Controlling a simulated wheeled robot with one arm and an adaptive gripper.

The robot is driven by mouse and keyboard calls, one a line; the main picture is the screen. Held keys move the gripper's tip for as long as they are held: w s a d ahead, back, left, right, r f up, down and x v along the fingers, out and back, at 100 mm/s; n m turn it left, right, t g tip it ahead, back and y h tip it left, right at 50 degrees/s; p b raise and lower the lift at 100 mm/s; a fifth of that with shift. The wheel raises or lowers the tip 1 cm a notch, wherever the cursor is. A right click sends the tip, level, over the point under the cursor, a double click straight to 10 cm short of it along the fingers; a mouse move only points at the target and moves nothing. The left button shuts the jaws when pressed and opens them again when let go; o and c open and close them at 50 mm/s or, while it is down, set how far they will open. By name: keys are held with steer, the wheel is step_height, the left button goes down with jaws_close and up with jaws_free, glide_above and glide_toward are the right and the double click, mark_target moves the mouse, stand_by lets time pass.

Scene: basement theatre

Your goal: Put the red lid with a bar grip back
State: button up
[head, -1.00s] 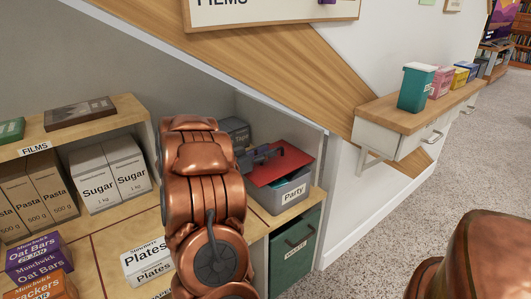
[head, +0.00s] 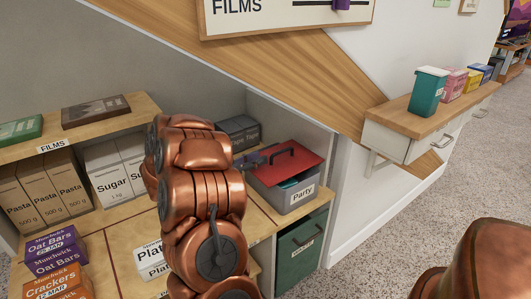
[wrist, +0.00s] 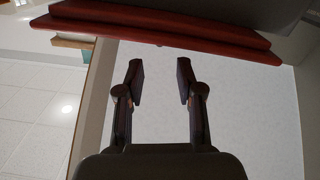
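The red lid (head: 297,166) lies on top of the grey box labelled Party (head: 300,195), on the lower shelf under the stairs. I cannot tell whether the lid is fully seated. My gripper shows only in part in the head view (head: 251,159), just left of the lid, the rest hidden behind my arm. In the wrist view my gripper (wrist: 160,82) is open and empty, its two fingers apart. The red lid's edge (wrist: 165,31) crosses the top there, beyond the fingertips, with the grey box above it.
Dark boxes (head: 239,132) stand behind the lidded box. Sugar packs (head: 104,172) and plates boxes (head: 151,262) are left of my arm. Carpet at right is open.

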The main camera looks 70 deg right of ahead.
steer(key=shift+p+v, duration=0.5)
steer(key=shift+v, duration=1.65)
